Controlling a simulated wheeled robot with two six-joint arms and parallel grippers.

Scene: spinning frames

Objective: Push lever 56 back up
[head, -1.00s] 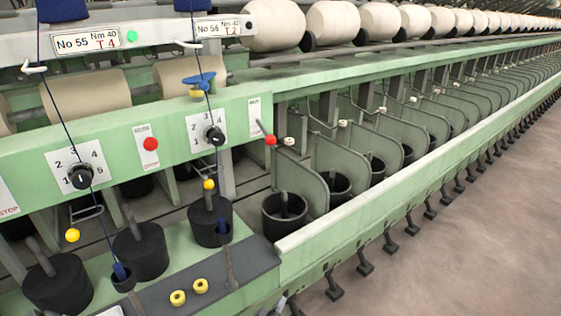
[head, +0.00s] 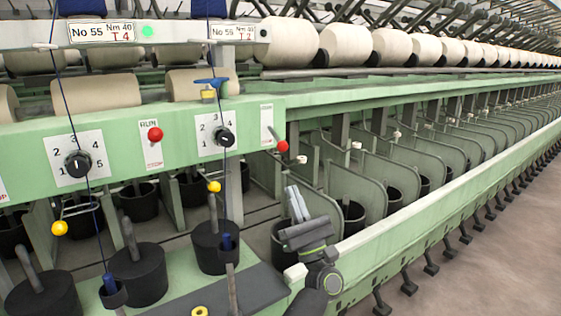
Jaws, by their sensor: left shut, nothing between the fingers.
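The lever with a red ball knob (head: 282,146) sits at the right end of the green panel, beside a narrow label plate (head: 267,125). Its thin arm slopes down to the right, with the knob low. The small sign (head: 232,32) above this unit is hard to read. My left gripper (head: 297,205) rises from the bottom of the head view, below and slightly right of the knob. It is shut and empty, fingertips pointing up, apart from the lever. My right gripper is not in view.
Left on the panel, another red knob (head: 155,134) sits high on its RUN/STOP plate. A black dial (head: 224,137) and a blue-topped yarn guide (head: 211,84) are left of the lever. Dark pots and grey dividers (head: 352,176) lie behind my gripper. A green rail (head: 450,195) runs right.

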